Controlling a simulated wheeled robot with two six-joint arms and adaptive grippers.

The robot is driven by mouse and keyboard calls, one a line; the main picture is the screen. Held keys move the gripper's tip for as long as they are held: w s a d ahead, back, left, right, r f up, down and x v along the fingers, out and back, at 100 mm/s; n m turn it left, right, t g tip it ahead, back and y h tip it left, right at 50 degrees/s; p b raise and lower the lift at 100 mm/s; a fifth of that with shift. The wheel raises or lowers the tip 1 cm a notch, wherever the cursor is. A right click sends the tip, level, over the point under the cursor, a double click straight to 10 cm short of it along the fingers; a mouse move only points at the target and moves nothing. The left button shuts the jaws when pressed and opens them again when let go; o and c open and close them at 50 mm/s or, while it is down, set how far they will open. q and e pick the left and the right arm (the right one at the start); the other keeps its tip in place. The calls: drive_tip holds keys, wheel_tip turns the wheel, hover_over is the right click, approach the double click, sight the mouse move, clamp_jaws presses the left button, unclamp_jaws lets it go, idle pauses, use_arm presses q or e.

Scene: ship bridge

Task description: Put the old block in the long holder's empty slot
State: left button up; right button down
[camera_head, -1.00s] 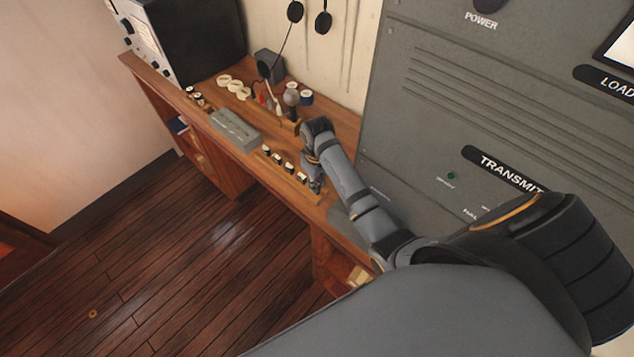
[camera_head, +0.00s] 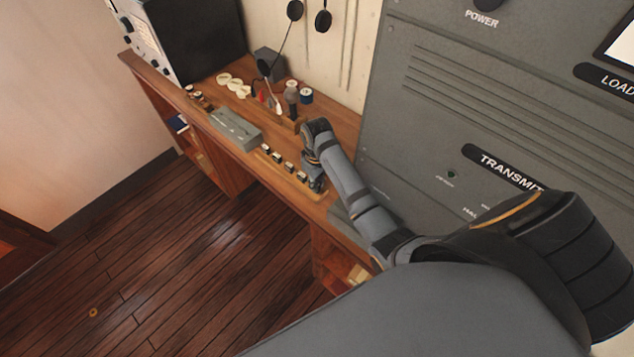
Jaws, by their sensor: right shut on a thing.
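The long holder (camera_head: 310,190) is a low, light wooden strip along the front edge of the desk. Several small dark blocks with pale tops stand in a row in it, such as this block (camera_head: 277,157). My right gripper (camera_head: 316,186) points down at the holder's right end, just right of the last visible block (camera_head: 302,176). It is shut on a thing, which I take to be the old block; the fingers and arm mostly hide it. I cannot tell whether that block is inside the slot or just above it. My left gripper is out of view.
A grey slotted box (camera_head: 236,128) sits left of the holder. A black radio (camera_head: 190,40) stands at the left; a tall grey transmitter cabinet (camera_head: 480,110) bounds the right.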

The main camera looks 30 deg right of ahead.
drive_tip(key=shift+f, duration=0.35)
idle(1.0)
drive_tip(key=c, duration=1.3)
unclamp_jaws()
drive_tip(key=shift+o, duration=0.2)
wheel_tip(320, 180, up, 8)
drive_tip(key=shift+f, duration=0.25)
